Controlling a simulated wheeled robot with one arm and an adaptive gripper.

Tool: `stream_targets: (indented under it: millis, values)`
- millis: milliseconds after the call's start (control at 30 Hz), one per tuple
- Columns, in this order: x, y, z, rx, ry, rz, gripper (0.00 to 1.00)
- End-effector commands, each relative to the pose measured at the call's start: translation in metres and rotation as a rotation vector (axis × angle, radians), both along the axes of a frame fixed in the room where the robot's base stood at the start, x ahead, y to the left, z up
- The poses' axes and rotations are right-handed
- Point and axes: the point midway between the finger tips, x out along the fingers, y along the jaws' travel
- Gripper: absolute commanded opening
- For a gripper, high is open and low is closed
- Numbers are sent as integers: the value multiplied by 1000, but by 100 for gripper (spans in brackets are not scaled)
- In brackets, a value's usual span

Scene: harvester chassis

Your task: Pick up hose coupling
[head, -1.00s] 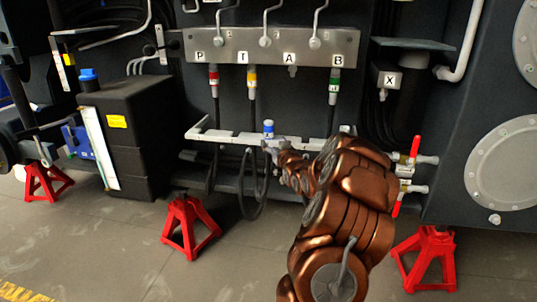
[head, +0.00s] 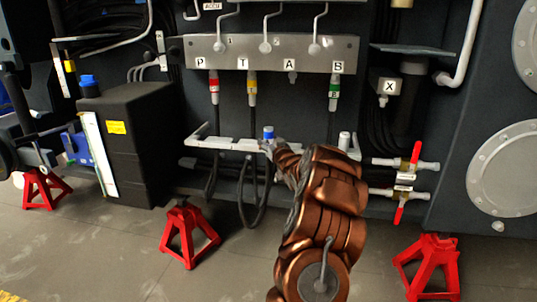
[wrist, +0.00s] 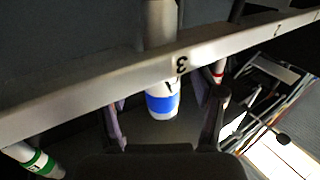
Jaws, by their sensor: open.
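The hose coupling (head: 268,132) is a light cylinder with a blue band, upright at the pale holder rail (head: 225,143) below the valve panel. In the wrist view the coupling (wrist: 162,104) shows between my two fingers, with dark space on both sides of it. My gripper (head: 272,147) is open at the rail, right at the coupling; it also shows in the wrist view (wrist: 164,108). Its fingers do not visibly press on the coupling. My copper-coloured arm hides part of the rail to the right.
Couplings with red (head: 214,86), yellow (head: 252,86) and green (head: 334,88) bands hang under the valve panel (head: 270,54). A looped black hose (head: 243,205) hangs below the rail. Red-handled valves (head: 415,155) are at the right. Red stands (head: 187,236) stand on the floor.

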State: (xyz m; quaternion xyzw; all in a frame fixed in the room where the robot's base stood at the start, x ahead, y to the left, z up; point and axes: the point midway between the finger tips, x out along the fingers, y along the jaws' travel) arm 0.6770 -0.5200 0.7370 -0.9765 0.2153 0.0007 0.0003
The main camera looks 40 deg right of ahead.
Motion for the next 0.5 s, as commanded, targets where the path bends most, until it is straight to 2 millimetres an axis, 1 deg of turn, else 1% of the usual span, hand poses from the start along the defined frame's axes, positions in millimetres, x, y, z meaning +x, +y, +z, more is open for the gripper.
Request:
stream_targets:
  millis: [33, 167, 433, 467, 500]
  values:
    - [4, -1, -1, -2, 1, 1, 68]
    - [9, -3, -1, 0, 0, 2, 68]
    - [10, -3, 0, 0, -1, 2, 68]
    - [10, -3, 0, 0, -1, 1, 67]
    - [10, -4, 0, 0, -1, 1, 63]
